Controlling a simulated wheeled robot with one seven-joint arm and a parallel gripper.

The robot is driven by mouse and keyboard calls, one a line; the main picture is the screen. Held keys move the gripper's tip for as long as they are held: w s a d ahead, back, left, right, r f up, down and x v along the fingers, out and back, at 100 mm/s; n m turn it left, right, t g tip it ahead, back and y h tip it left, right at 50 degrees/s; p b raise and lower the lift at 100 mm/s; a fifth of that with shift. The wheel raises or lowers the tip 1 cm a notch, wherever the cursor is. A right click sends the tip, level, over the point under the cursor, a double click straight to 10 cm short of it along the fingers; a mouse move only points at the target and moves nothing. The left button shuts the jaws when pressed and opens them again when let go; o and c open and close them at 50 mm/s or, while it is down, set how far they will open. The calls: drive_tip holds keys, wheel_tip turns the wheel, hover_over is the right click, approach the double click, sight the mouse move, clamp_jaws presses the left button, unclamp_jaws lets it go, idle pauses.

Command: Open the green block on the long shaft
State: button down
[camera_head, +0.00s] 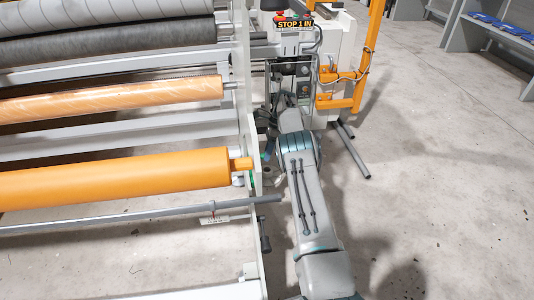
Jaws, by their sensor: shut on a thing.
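A small patch of green, apparently the green block (252,182), shows at the frame's side plate beside the end of the thick orange roller (120,178). It is mostly hidden, and I cannot make out its shape or whether it is open. A long grey shaft (120,216) runs across below this roller and sticks out to the right past the side plate. My arm reaches up from the bottom, and my gripper (266,156) is at the side plate close to the green patch, partly hidden by my wrist. It appears shut on the green block, though its fingertips are hard to see.
The white side plate (244,110) stands just left of my arm. A tag (216,219) hangs by the grey shaft. A machine with a "STOP 1 IN" sign (295,24) and an orange post (369,50) stands behind. The floor to the right is open.

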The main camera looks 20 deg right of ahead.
drive_tip(key=shift+s+f, duration=0.2)
drive_tip(key=shift+f, duration=0.15)
drive_tip(key=c, duration=1.2)
unclamp_jaws()
drive_tip(key=shift+d, duration=0.1)
drive_tip(key=shift+w+r, duration=0.1)
drive_tip(key=shift+r, duration=0.05)
drive_tip(key=shift+r, duration=0.25)
wheel_tip(320, 180, up, 4)
drive_tip(key=shift+r+p, duration=0.2)
drive_tip(key=shift+p, duration=0.95)
drive_tip(key=s+d+r+p, duration=0.1)
drive_tip(key=s+d+r, duration=0.1)
drive_tip(key=d, duration=0.1)
drive_tip(key=s+d+r+p, duration=0.1)
drive_tip(key=s+d+r, duration=0.1)
drive_tip(key=d, duration=0.1)
drive_tip(key=s+d+r+p, duration=0.1)
drive_tip(key=s+d+r, duration=0.1)
drive_tip(key=s+d, duration=0.1)
drive_tip(key=shift+s, duration=0.1)
